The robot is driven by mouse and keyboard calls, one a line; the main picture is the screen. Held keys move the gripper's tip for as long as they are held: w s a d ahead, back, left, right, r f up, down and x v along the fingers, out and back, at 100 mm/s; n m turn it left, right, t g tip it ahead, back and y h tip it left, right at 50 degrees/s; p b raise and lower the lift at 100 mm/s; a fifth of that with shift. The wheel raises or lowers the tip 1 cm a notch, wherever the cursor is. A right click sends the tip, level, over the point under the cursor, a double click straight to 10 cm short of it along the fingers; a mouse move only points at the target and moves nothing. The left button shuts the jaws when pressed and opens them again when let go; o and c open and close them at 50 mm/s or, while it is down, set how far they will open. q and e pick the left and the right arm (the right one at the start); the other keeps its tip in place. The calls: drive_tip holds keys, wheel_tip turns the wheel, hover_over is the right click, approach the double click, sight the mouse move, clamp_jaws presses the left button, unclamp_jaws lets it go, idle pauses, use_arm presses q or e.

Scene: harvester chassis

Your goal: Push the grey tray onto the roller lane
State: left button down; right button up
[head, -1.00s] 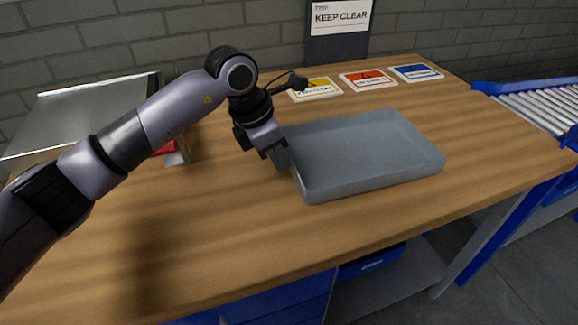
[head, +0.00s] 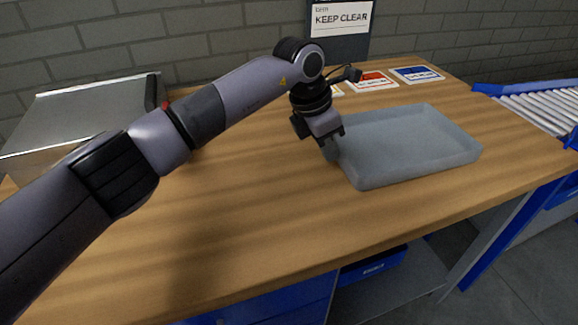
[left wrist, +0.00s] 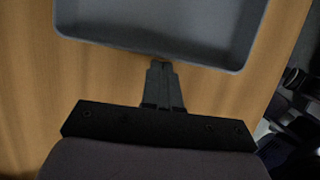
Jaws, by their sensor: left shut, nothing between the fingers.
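The grey tray (head: 405,145) lies flat and empty on the wooden bench, right of centre in the head view. The roller lane (head: 545,105), with metal rollers and blue rails, is at the far right past the bench's right edge. My left gripper (head: 331,152) is shut and empty, pointing down at the tray's left wall. In the left wrist view its fingertips (left wrist: 160,62) are at the outer side of the tray's wall (left wrist: 165,55); they look to touch it or nearly so. My right gripper is not in view.
Bare bench top (head: 510,155) lies between the tray and the lane. Cards, one red (head: 370,82) and one blue (head: 417,74), lie along the back edge. A metal box-like thing (head: 80,115) stands at the left. A "KEEP CLEAR" sign (head: 341,17) is behind the bench.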

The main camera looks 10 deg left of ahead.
use_arm(q)
drive_tip(key=shift+w+d, duration=0.3)
drive_tip(key=shift+d, duration=0.4)
drive_tip(key=shift+w+d, duration=0.3)
drive_tip(key=shift+d, duration=0.35)
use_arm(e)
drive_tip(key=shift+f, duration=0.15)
use_arm(q)
drive_tip(key=shift+s+a, duration=0.15)
drive_tip(key=shift+a, duration=0.45)
drive_tip(key=shift+s+a+f, duration=0.1)
drive_tip(key=shift+s+a, duration=0.3)
drive_tip(key=shift+a, duration=0.4)
drive_tip(key=shift+s+a, duration=0.4)
drive_tip(key=shift+a, duration=0.35)
drive_tip(key=shift+r+p, duration=0.65)
drive_tip(key=shift+r, duration=0.25)
wheel_tip(320, 180, up, 12)
drive_tip(key=p, duration=0.7)
drive_tip(key=shift+r+p, duration=0.15)
drive_tip(key=shift+p, duration=0.15)
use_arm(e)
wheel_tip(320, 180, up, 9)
